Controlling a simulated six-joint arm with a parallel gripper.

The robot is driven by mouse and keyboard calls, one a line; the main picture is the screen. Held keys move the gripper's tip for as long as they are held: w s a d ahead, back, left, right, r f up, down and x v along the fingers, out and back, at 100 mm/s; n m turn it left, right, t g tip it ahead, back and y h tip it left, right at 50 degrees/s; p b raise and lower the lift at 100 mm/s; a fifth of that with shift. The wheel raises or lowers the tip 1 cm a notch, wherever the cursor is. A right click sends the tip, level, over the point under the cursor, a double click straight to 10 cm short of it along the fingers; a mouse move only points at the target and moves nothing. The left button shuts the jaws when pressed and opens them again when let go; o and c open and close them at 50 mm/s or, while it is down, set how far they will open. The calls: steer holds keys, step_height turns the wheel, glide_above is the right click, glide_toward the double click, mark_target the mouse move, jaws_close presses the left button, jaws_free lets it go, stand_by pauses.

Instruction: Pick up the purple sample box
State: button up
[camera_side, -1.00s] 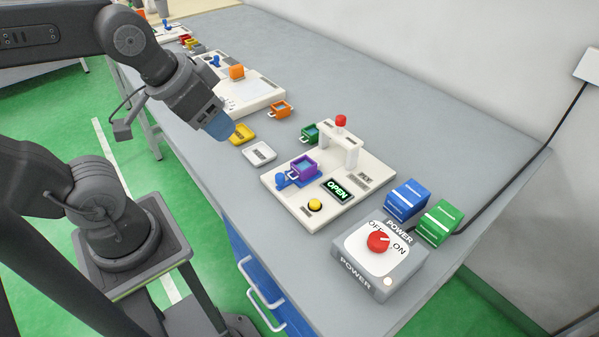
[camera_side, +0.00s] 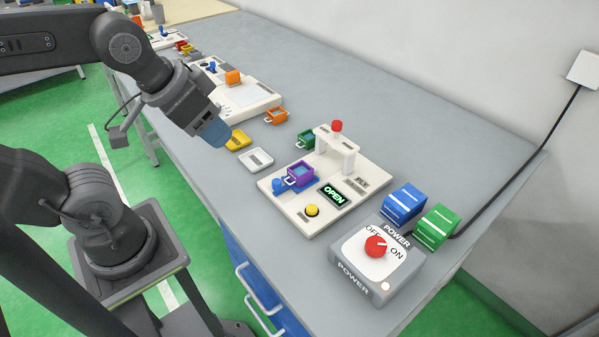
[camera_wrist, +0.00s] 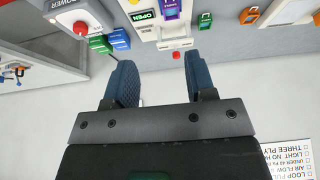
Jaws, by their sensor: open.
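The purple sample box (camera_side: 301,172) is a small open-topped box with a pale handle and a blue-looking inside. It sits on the blue stand of a white station with an OPEN display (camera_side: 334,194), a yellow button (camera_side: 312,210) and a red-topped arch (camera_side: 337,127). In the wrist view the purple box (camera_wrist: 171,9) is at the top edge, partly cut off. My gripper (camera_side: 216,133) is up and to the left of the box, apart from it. In the wrist view my gripper's blue fingers (camera_wrist: 159,80) are spread with nothing between them.
A green box (camera_side: 307,139) stands by the arch and an orange box (camera_side: 277,116) lies farther back. White (camera_side: 255,160) and yellow (camera_side: 238,140) trays lie near my gripper. The grey power box (camera_side: 373,262) and blue (camera_side: 403,204) and green (camera_side: 436,227) blocks stand at the right.

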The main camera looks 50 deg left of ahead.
steer(key=o, duration=0.5)
steer(key=shift+o, duration=0.2)
steer(key=m+g, duration=0.6)
steer(key=m, duration=1.2)
glide_above(298, 167)
steer(key=f, duration=1.5)
steer(key=shift+w+f, duration=0.15)
steer(key=shift+w, duration=0.1)
steer(key=shift+s+f, duration=0.2)
steer(key=shift+f, duration=2.9)
